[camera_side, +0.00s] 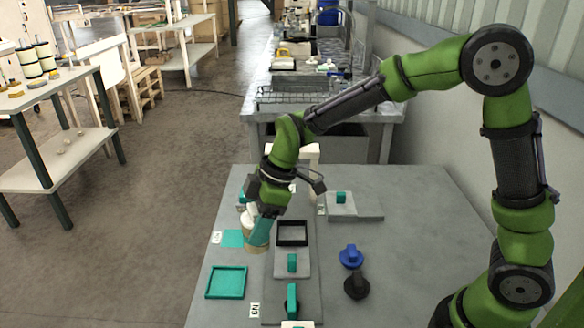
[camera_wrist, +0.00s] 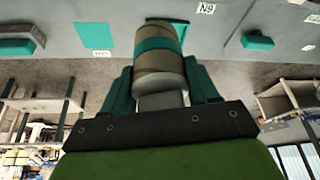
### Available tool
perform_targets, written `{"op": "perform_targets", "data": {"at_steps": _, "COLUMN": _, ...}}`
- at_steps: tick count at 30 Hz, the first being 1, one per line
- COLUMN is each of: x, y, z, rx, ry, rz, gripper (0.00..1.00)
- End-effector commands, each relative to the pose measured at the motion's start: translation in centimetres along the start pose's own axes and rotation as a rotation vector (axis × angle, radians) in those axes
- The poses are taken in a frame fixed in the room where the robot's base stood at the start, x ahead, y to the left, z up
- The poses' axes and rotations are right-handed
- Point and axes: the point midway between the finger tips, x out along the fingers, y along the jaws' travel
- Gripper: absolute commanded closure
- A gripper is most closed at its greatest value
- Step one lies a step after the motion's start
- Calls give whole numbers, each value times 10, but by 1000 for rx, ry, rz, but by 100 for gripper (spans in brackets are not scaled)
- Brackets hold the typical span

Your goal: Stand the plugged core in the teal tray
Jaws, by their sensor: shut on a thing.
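My gripper (camera_side: 262,228) is shut on the core, with teal fingers on either side of it. The core (camera_wrist: 158,62) is a brown cylinder with a teal band, and a grey plug shows at its end nearest my palm in the wrist view. In the side view the core (camera_side: 257,247) is partly hidden by the fingers and hangs tilted above the table. The teal tray (camera_side: 226,295) is a shallow square with a rim at the table's front left, apart from the core. In the wrist view a teal edge behind the core is mostly hidden.
A flat teal square (camera_side: 231,239) lies just left of the core. A blue knob (camera_side: 351,257) and a black knob (camera_side: 357,286) stand farther right.

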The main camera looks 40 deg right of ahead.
Motion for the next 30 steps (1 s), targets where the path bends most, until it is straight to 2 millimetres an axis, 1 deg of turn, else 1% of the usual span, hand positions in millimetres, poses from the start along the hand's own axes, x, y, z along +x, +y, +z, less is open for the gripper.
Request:
{"op": "perform_targets", "data": {"at_steps": 1, "x": 10, "y": -1, "z": -16, "rx": -32, "ry": -3, "rz": -13, "gripper": 100}}
{"op": "perform_targets", "data": {"at_steps": 3, "x": 18, "y": -3, "z": -34, "rx": -64, "ry": -4, "rz": -25, "gripper": 100}}
{"op": "perform_targets", "data": {"at_steps": 6, "x": 28, "y": -6, "z": -52, "rx": -99, "ry": -6, "rz": -38, "gripper": 100}}
{"op": "perform_targets", "data": {"at_steps": 10, "x": 35, "y": -8, "z": -64, "rx": -123, "ry": -7, "rz": -46, "gripper": 100}}
{"op": "perform_targets", "data": {"at_steps": 14, "x": 42, "y": -9, "z": -65, "rx": -128, "ry": -8, "rz": -49, "gripper": 100}}
{"op": "perform_targets", "data": {"at_steps": 24, "x": 70, "y": -9, "z": -53, "rx": -127, "ry": -7, "rz": -48, "gripper": 100}}
{"op": "perform_targets", "data": {"at_steps": 30, "x": 80, "y": -9, "z": -48, "rx": -126, "ry": -7, "rz": -47, "gripper": 100}}
